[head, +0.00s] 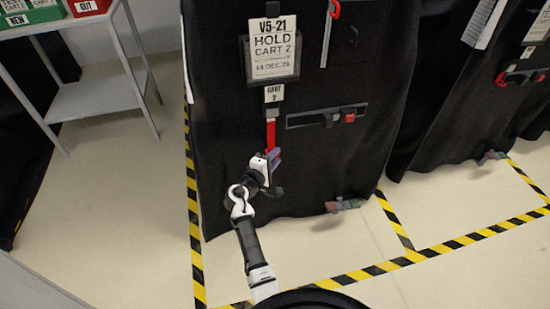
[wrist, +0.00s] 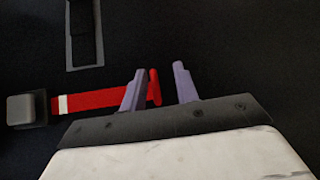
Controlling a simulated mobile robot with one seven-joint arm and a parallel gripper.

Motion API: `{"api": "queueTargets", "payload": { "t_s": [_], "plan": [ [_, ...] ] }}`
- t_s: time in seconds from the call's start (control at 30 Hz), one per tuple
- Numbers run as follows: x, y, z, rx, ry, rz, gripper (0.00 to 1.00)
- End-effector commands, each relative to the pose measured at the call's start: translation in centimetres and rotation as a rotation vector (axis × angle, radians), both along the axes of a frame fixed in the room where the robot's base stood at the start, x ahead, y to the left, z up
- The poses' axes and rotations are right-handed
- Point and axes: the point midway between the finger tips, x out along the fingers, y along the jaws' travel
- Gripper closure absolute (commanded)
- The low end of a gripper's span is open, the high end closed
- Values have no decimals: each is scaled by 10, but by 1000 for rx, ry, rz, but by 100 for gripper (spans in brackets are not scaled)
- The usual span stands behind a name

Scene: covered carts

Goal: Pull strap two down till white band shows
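The red strap (head: 270,132) hangs on the black cart cover (head: 230,130), below the "CART 2" tag (head: 273,94). In the wrist view the strap (wrist: 95,100) runs sideways from a grey buckle (wrist: 22,108) to a red end tab (wrist: 155,87). A white band (wrist: 62,104) shows on it just outside the buckle. My gripper (head: 273,155) is at the strap's lower end; its purple fingers also show in the wrist view (wrist: 158,82). The fingers are apart. The red tab lies between them, nearer the left finger, which hides part of the strap. A gap separates tab and right finger.
A sign (head: 273,50) reading "V5-21 HOLD CART 2" hangs above. A grey panel (head: 305,118) with a red-ended fastener is to the right. Yellow-black floor tape (head: 195,220) borders the cart. A metal rack (head: 95,95) stands left; another covered cart (head: 470,90) stands right.

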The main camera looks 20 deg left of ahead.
Motion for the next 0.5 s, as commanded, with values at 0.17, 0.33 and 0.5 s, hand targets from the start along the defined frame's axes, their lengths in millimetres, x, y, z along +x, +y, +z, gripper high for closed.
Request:
{"api": "queueTargets", "payload": {
  "t_s": [0.17,0.33,0.5],
  "plan": [
    [-30,6,3,1,2,4,70],
    [-69,15,8,0,2,4,70],
    [-103,21,13,1,2,3,70]
  ]
}}
